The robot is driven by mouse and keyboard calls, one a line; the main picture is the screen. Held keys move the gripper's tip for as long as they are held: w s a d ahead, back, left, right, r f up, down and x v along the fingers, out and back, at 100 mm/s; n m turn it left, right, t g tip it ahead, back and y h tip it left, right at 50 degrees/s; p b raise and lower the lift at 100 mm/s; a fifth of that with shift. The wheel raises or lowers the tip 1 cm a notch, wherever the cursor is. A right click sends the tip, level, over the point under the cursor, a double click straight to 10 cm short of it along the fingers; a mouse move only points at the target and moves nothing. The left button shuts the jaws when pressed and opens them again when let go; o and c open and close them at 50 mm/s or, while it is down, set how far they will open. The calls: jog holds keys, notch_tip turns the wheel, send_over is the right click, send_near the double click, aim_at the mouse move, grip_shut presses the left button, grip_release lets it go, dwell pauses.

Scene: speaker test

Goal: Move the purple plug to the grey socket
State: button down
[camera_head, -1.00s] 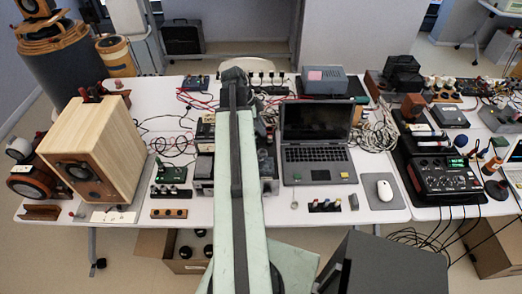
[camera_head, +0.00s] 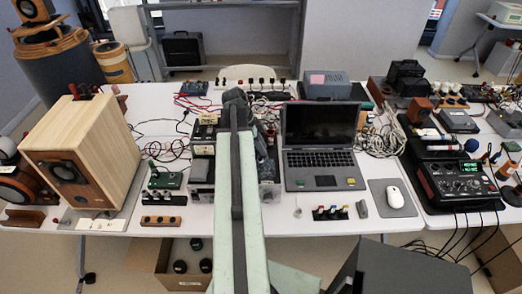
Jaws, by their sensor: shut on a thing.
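My gripper (camera_head: 235,98) is at the far end of my pale green arm, over the table left of the laptop. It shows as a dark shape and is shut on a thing. The jaws' tips and what they hold are hidden behind my arm, and I cannot make out a purple plug. I cannot tell which thing is the grey socket. A wooden block with several dark round sockets (camera_head: 163,221) lies at the table's front left. A dark strip with several coloured plugs (camera_head: 330,212) lies in front of the laptop.
A large wooden speaker (camera_head: 90,150) stands at the left. The open laptop (camera_head: 322,145), a white mouse (camera_head: 395,197) and a black mixer (camera_head: 460,180) are to the right. Loose cables (camera_head: 160,137) lie behind. A cardboard box (camera_head: 180,280) stands under the table's front edge.

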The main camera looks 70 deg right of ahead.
jog(key=shift+f+b, duration=0.4)
jog(key=c, duration=1.2)
grip_release()
jog(key=shift+r, duration=0.1)
jog(key=shift+c, duration=0.2)
jog(key=shift+r+p, duration=0.55)
jog(key=shift+p, duration=0.1)
jog(key=p+v, duration=1)
jog(key=v, duration=0.1)
jog(key=shift+r+p, duration=0.2)
jog(key=shift+p, duration=0.1)
jog(key=shift+w+a, duration=0.1)
jog(key=shift+w, duration=0.05)
